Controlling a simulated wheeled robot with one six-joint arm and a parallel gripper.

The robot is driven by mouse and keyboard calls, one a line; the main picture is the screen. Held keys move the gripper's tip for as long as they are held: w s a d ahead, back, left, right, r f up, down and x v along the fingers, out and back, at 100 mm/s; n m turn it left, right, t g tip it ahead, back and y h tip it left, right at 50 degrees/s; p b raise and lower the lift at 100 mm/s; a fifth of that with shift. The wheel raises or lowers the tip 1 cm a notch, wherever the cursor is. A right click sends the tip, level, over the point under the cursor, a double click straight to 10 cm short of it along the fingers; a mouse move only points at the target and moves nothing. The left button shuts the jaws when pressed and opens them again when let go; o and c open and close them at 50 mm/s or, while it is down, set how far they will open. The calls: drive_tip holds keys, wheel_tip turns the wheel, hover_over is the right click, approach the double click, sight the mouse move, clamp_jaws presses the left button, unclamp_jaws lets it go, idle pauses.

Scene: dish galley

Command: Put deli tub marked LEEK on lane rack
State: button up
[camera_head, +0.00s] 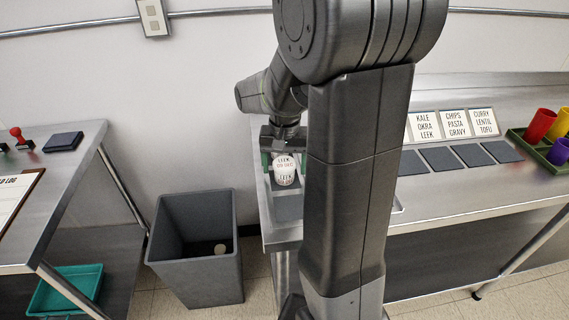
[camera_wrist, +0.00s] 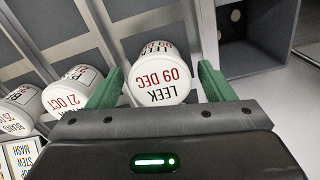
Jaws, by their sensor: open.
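The white deli tub marked LEEK, 09 DEC (camera_wrist: 158,72) stands between the two green fingers of my gripper (camera_wrist: 160,86) in the wrist view. The fingers are apart, one on each side of it; I cannot tell whether either touches it. In the head view the tub (camera_head: 285,172) stands at the left end of the right-hand counter, below my wrist. Dark panels with label cards run along this counter; one card (camera_head: 424,126) reads KALE, OKRA, LEEK. I cannot tell for certain which part is the lane rack. My arm hides the counter's middle.
Other white tubs (camera_wrist: 72,90) stand left of my gripper in the wrist view. A dark grey bin (camera_head: 196,262) with a pale round thing inside stands on the floor between counters. A green tray (camera_head: 540,148) with coloured cups is at far right. A left counter (camera_head: 75,172) holds stamps.

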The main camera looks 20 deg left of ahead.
sight(284, 162)
wheel_tip(284, 162, up, 12)
drive_tip(key=shift+r+p, duration=0.15)
drive_tip(key=shift+p, duration=0.3)
drive_tip(key=shift+f+b, duration=0.3)
drive_tip(key=shift+f, duration=3.85)
